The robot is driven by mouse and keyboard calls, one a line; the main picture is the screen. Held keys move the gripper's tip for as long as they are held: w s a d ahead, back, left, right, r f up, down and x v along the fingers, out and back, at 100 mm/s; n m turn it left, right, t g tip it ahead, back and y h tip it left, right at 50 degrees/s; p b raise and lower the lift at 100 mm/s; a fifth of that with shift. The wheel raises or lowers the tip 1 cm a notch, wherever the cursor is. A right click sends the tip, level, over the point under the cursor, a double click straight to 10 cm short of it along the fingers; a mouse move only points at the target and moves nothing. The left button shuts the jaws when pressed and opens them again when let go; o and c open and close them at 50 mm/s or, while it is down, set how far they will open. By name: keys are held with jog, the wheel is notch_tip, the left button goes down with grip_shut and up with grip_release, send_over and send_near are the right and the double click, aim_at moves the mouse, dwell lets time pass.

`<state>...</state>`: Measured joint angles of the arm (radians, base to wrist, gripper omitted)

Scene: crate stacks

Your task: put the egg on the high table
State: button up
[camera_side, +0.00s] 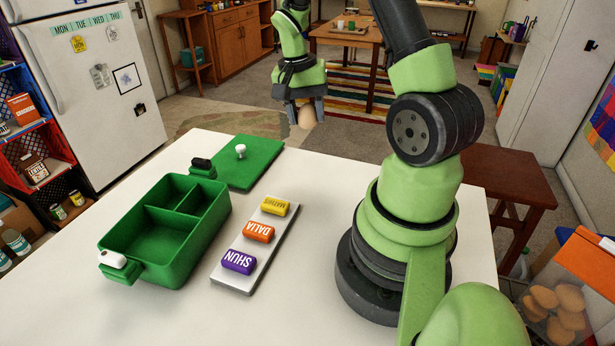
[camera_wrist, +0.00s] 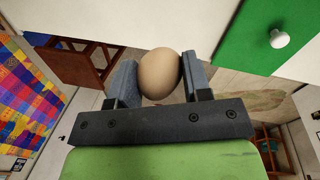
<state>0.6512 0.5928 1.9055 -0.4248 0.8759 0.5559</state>
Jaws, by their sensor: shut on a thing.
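A tan egg (camera_side: 306,118) is between the fingers of my gripper (camera_side: 306,104), held up in the air near the far edge of the white table. In the wrist view, the two grey fingers of my gripper (camera_wrist: 160,75) press the sides of the egg (camera_wrist: 159,72). A dark brown wooden table (camera_side: 503,180) stands at the right, beyond the white table. A lighter wooden table (camera_side: 350,37) with small things on it stands at the back. I cannot tell which one is the high table.
The white table (camera_side: 130,305) bears an open green box (camera_side: 165,255) with compartments, its green lid (camera_side: 243,165), and a grey strip (camera_side: 240,282) with yellow, orange and purple name blocks. A container of cookies (camera_side: 560,310) is at lower right.

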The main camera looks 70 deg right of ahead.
aim_at(309, 178)
notch_tip(309, 178, down, 13)
jog(key=shift+r, duration=0.1)
dwell(0.4)
jog(key=o, duration=0.9)
